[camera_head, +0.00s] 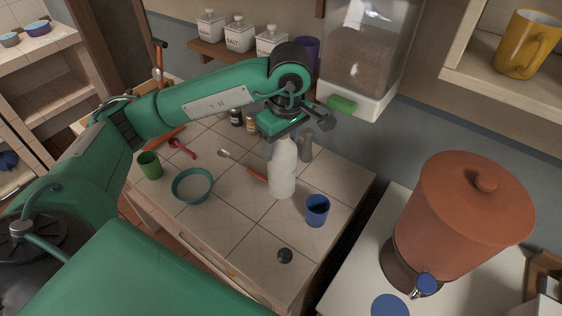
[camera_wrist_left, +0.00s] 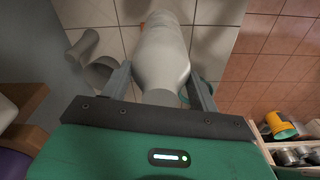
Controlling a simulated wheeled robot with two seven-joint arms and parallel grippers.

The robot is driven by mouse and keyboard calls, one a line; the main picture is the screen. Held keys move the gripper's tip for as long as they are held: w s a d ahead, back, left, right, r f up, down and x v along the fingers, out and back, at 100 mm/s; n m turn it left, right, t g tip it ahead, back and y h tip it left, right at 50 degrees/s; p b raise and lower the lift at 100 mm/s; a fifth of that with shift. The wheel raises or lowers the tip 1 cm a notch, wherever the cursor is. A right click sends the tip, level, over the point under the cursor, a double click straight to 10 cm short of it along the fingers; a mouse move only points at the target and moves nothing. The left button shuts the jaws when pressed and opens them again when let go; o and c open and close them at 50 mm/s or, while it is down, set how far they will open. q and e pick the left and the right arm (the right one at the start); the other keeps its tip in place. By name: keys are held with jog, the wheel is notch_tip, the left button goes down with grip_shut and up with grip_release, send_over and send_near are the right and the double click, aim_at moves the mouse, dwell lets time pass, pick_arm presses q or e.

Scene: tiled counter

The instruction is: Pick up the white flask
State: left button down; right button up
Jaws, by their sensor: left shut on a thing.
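The white flask (camera_head: 282,172) stands upright on the tiled counter in the head view. My left gripper (camera_head: 291,137) is above it with its fingers around its upper part. In the left wrist view the flask (camera_wrist_left: 161,60) lies between the two fingers of my left gripper (camera_wrist_left: 160,85), which is shut on it. The flask's top is hidden by the gripper. My right gripper is not in view.
A blue cup (camera_head: 317,211) stands close right of the flask, and a grey shaker (camera_head: 306,146) behind it. A spoon (camera_head: 243,165), a teal bowl (camera_head: 192,186) and a green cup (camera_head: 149,165) are to the left.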

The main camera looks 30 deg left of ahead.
pick_arm(q)
jog(key=shift+r+b, duration=0.35)
jog(key=shift+r, duration=5.2)
jog(key=c, duration=0.9)
grip_release()
jog(key=shift+c, duration=0.2)
jog(key=c, duration=0.7)
jog(key=shift+c, duration=0.4)
